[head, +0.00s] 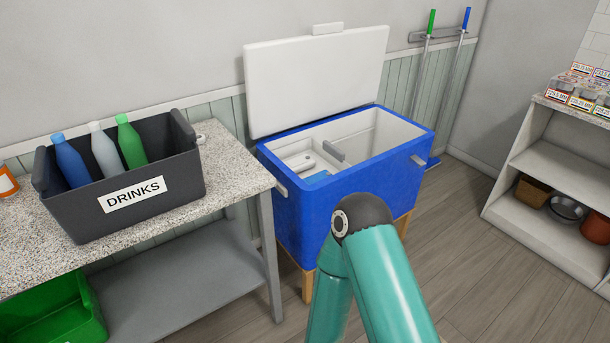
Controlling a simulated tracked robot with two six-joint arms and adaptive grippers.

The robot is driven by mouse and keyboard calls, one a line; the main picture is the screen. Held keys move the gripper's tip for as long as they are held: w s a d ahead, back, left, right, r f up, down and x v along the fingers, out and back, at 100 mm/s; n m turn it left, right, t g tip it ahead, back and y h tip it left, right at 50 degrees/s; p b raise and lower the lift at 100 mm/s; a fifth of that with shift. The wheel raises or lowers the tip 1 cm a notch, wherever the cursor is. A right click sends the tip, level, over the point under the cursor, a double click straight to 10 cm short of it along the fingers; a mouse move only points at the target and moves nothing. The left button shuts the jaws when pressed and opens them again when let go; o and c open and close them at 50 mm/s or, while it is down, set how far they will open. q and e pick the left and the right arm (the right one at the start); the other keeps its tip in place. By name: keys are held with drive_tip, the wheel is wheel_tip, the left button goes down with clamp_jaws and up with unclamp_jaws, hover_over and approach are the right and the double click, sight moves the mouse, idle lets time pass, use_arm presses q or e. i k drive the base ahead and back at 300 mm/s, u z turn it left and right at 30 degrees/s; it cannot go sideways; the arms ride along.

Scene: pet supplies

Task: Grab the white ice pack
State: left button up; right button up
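An open blue cooler (300,212) stands on wooden legs in the middle of the head view, its white lid (315,82) raised against the wall. Inside at the left lies a white block-like thing (298,158) with a small dark mark, which looks like the white ice pack. A blue piece (317,177) lies just in front of it, partly hidden by the cooler's front wall. A grey upright piece (334,151) is beside it, near the inner divider. One of my teal arms rises in front of the cooler. Neither gripper is in view.
At left a speckled counter (232,160) holds a dark DRINKS bin (150,215) with blue, white and green bottles. A green crate (55,312) is below. Shelves (555,165) stand at right. Floor between cooler and shelves is clear.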

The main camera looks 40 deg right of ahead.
sight(299, 164)
drive_tip(key=k, duration=0.85)
drive_tip(key=z, duration=0.45)
drive_tip(key=i, duration=1.05)
drive_tip(key=z, duration=1.1)
drive_tip(key=i, duration=1.45)
drive_tip(key=z, duration=0.25)
